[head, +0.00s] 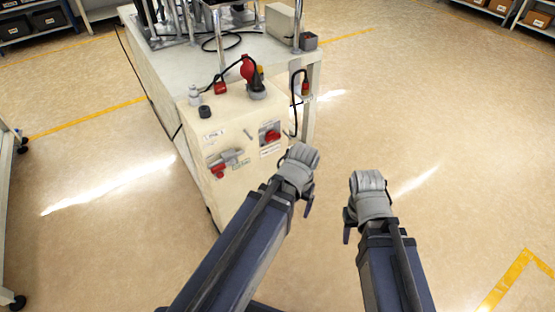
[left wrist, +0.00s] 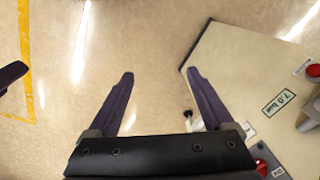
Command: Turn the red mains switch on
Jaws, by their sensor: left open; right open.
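The red mains switch (head: 271,135) is a red rotary handle on the upper right of the cream cabinet's (head: 238,190) front panel, with labels above and below it. The handle's exact angle is too small to tell. My left gripper (head: 309,198) is just right of and in front of the panel, apart from the switch. In the left wrist view its fingers (left wrist: 160,78) are spread and empty, and a red part, apparently the switch (left wrist: 262,163), shows partly behind the gripper body. My right gripper (head: 348,226) is open and empty over the floor, further right.
A valve with a red handle (head: 219,171) is on the panel's left; a "7.0 bar" label (left wrist: 279,103) is nearby. A red plug with cable (head: 248,69) stands on top. A cable (head: 295,110) hangs at the right side. The floor right of the cabinet is clear.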

